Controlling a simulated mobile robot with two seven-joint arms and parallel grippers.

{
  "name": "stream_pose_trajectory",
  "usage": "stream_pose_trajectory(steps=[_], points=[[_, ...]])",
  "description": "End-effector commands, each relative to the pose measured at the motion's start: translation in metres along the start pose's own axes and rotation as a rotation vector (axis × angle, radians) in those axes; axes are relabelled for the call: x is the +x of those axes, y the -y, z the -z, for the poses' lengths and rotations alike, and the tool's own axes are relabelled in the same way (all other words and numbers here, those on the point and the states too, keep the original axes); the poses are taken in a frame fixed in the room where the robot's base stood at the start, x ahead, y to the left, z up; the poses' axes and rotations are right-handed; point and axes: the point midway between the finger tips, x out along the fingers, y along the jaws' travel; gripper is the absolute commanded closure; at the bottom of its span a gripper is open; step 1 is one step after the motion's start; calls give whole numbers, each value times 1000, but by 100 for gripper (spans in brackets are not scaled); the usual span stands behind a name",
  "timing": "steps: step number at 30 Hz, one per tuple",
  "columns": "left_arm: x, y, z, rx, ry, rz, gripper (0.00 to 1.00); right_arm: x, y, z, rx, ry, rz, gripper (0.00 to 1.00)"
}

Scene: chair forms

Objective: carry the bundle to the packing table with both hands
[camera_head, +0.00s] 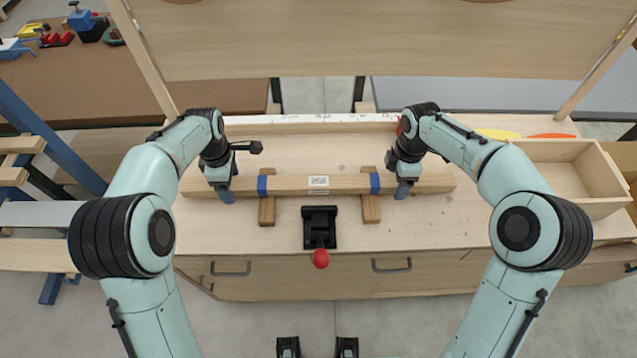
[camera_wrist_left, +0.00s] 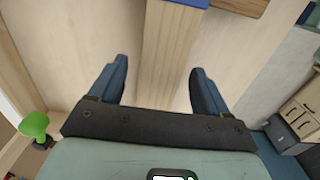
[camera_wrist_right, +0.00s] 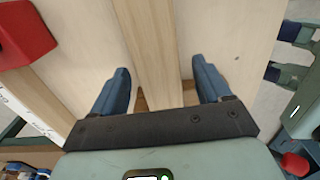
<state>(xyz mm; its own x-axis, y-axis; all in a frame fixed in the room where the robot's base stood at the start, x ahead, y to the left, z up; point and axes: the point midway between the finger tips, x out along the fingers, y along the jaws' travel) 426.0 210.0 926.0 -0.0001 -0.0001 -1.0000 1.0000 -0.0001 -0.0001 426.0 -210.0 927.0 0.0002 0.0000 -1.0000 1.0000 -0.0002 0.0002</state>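The bundle (camera_head: 345,184) is a long set of pale wooden strips with two blue bands and a white label. It lies level across two small wooden blocks (camera_head: 267,210) on the workbench. My left gripper (camera_head: 228,186) is at its left end, open, with the wood between its fingers and gaps on both sides in the left wrist view (camera_wrist_left: 160,68). My right gripper (camera_head: 403,184) is at its right end, also open, with the wood between its fingers in the right wrist view (camera_wrist_right: 160,66). I cannot tell which surface is the packing table.
A black clamp with a red knob (camera_head: 320,258) stands at the bench's front edge, before the bundle. An open wooden box (camera_head: 590,208) is at the right. A blue-framed rack with planks (camera_head: 40,255) stands at the left. A wide board (camera_head: 360,40) spans the back.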

Motion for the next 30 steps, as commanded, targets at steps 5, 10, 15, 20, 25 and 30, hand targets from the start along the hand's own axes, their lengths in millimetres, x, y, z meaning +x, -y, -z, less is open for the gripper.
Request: stream_pose_trajectory(steps=[5, 10, 15, 20, 25, 30], points=[[0, 0, 0, 0, 0, 0, 81, 0, 0, 0, 0, 0, 0, 81], [0, 0, 0, 0, 0, 1, 100, 0, 0, 0, -1, 0, 0, 100], [-1, 0, 0, 0, 0, -1, 100, -2, -1, 0, -1, 0, -3, 100], [-8, -3, 0, -1, 0, -5, 100, -9, -3, 0, -1, 0, -8, 100], [-30, -11, 0, 0, -1, -22, 100, -31, -12, 0, -1, -1, -25, 100], [-62, -26, 0, 0, -1, -53, 100, -63, -26, 1, -1, -1, -55, 100]])
